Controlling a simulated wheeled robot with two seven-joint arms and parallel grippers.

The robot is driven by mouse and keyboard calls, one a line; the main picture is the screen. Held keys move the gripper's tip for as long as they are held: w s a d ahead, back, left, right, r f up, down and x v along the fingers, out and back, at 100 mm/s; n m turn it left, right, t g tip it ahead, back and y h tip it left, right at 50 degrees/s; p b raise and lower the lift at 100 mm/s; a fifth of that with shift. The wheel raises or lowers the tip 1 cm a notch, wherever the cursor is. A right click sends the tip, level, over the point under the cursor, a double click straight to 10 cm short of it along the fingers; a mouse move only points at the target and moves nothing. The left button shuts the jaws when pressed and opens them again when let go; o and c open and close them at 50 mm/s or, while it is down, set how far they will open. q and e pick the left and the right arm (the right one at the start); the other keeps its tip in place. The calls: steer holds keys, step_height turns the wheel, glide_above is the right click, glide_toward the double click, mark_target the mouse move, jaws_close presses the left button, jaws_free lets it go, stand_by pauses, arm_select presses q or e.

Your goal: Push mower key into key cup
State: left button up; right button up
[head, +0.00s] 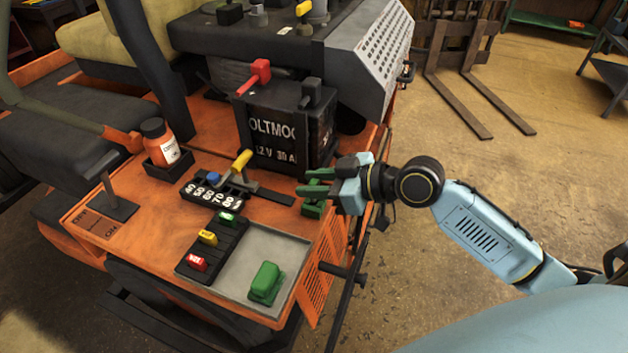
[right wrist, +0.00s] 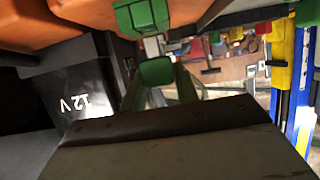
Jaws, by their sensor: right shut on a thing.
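My right gripper (head: 318,191) is at the right edge of the orange mower deck, beside the black battery, with green fingers pointing left. In the right wrist view it is shut on a green-headed piece (right wrist: 157,70), which looks like the mower key. A short silver part shows just beyond that head, in front of a green block (right wrist: 140,18) that may be the key cup. I cannot tell whether the silver part is inside the block. In the head view the fingers and green parts overlap, so key and cup are hard to separate. My left gripper is not in view.
The black battery (head: 282,128) has a red clamp (head: 259,72) on top. A yellow-handled lever (head: 241,162), an orange bottle (head: 157,140) and a fuse strip (head: 212,246) are on the deck. A green block (head: 266,281) sits in a grey tray (head: 283,244). Open floor lies right.

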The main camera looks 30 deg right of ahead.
steer(key=shift+f+b, duration=0.95)
steer(key=shift+f, duration=0.25)
stand_by(0.4)
steer(key=o, duration=1)
steer(key=shift+o, duration=0.2)
steer(key=shift+s, duration=0.1)
steer(key=b+v, duration=0.2)
steer(key=v, duration=1.1)
steer(key=shift+s+d, duration=0.1)
